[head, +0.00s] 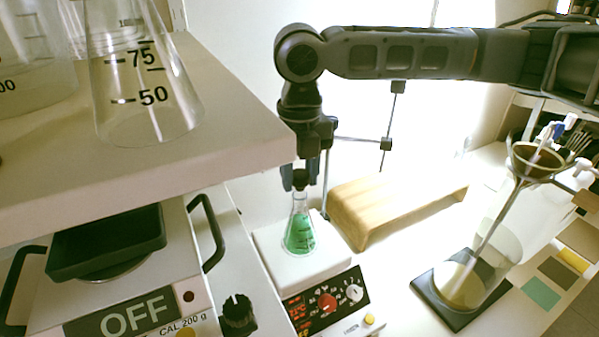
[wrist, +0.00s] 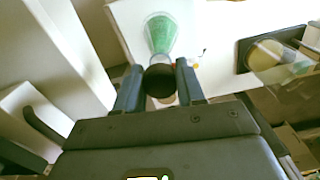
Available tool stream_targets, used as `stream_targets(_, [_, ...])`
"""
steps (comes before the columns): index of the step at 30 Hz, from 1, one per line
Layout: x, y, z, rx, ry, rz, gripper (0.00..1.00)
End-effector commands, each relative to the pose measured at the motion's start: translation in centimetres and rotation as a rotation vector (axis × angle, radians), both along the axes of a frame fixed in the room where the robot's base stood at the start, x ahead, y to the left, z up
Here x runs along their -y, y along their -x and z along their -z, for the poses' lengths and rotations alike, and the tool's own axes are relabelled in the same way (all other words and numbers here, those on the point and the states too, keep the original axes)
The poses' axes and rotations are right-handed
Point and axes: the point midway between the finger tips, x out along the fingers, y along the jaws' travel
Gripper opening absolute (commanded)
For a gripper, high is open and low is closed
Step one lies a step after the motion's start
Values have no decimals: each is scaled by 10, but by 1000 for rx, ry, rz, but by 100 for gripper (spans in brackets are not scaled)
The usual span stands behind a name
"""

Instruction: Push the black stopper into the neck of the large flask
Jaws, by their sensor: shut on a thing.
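A conical flask (head: 300,232) with green liquid stands upright on the white top of a hotplate stirrer. My gripper (head: 300,180) is directly above it, pointing down, shut on the black stopper (head: 301,178). The stopper is at or just over the flask's mouth; I cannot tell whether it is inside the neck. In the wrist view the round black stopper (wrist: 159,82) sits between the two fingers of my gripper (wrist: 160,85). The flask with green liquid (wrist: 161,36) shows just beyond it, its mouth hidden by the stopper.
The hotplate (head: 280,262) has a red display and knobs in front. A shelf (head: 230,120) with larger glassware overhangs at left, above a balance (head: 130,310). A wooden stand (head: 390,210) is behind right. A funnel (head: 535,160) over a cylinder stands at right.

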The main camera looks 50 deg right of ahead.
Motion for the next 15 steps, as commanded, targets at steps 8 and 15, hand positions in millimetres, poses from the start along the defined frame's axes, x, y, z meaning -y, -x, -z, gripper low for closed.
stream_targets(8, [0,0,8,0,0,0,16])
stream_targets(15, [0,0,14,-1,0,0,16])
